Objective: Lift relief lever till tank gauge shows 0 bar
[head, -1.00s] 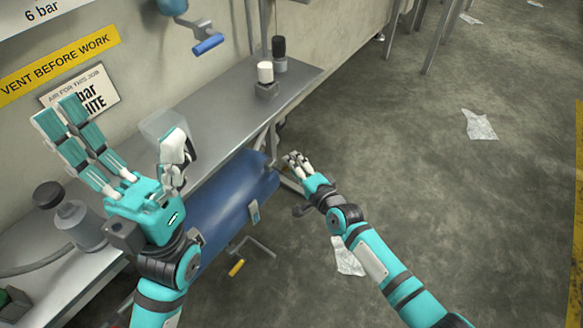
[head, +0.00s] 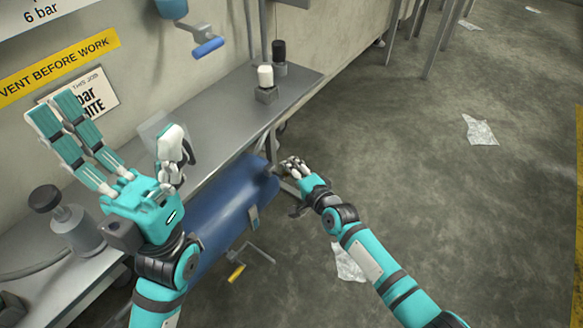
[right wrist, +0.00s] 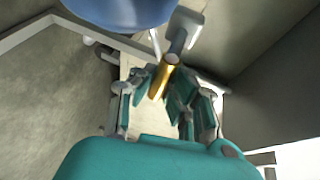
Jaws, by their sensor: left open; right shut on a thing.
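The blue tank (head: 225,208) lies under the metal bench. My right gripper (head: 292,166) is at the tank's right end. In the right wrist view its fingers close around a brass-coloured part (right wrist: 161,80), which joins a grey fitting (right wrist: 183,32) beside the tank (right wrist: 125,10). I take this brass part for the relief lever; its tilt is hard to read. My left gripper (head: 110,145) is open and empty, raised over the bench's left part. I cannot make out a tank gauge or its reading in either view.
A white-topped fitting (head: 266,85) and a black-topped one (head: 279,58) stand on the bench (head: 215,113). A grey bottle-like part (head: 75,228) stands at left. A yellow-gripped crank (head: 237,272) is below the tank. Paper scraps (head: 480,130) lie on the otherwise clear floor at right.

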